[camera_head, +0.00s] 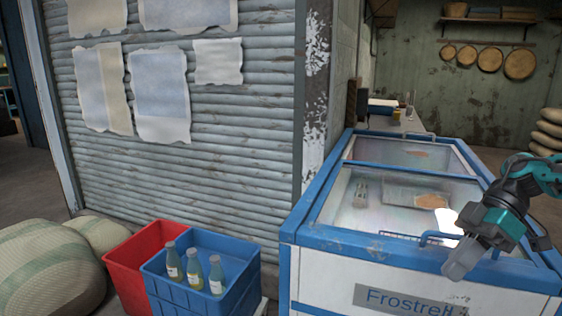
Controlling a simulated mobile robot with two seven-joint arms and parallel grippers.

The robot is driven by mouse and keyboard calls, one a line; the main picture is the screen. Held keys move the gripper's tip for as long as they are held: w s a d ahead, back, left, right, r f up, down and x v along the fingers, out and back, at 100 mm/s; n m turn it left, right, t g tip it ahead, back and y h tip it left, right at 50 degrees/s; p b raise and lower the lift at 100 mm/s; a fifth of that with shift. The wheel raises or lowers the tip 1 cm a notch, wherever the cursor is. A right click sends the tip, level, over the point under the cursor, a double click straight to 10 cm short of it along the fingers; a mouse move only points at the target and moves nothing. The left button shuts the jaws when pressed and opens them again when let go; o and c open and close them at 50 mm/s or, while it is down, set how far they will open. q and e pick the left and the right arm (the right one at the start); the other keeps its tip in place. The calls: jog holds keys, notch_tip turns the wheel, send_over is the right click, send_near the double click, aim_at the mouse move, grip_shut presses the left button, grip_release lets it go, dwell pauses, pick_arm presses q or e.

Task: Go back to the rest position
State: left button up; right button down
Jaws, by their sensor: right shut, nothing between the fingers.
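My right gripper (464,260) is in front of the chest freezer at the right of the head view. It points down and to the left, over the freezer's front edge, and is shut and empty. The white and blue freezer (330,278) has a glass top, and its lids look shut. A blue handle (400,237) lies along the near lid, close to the gripper. My left gripper is not in view.
Stuffed sacks (45,265) lie at the far left. A corrugated wall (220,130) rises behind the crates. Pans (490,60) hang at the back.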

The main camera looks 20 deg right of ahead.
jog(key=w+a+f+m+t+y+p, duration=0.1)
jog(key=w+a+f+m+t+y, duration=0.3)
jog(key=a+f+t, duration=1.05)
jog(key=s+a+f+m+g+h, duration=0.1)
jog(key=s+a+f+m+h, duration=0.1)
jog(key=s+a+f+h, duration=0.1)
jog(key=s+a+f+m+g+h+p, duration=0.1)
jog(key=s+a+f+m+g+h, duration=0.1)
jog(key=a+f+h, duration=0.4)
notch_tip(320, 180, down, 4)
jog(key=shift+s+f+m+h, duration=0.2)
jog(key=shift+s+m+h, duration=0.5)
jog(key=shift+s+h, duration=0.3)
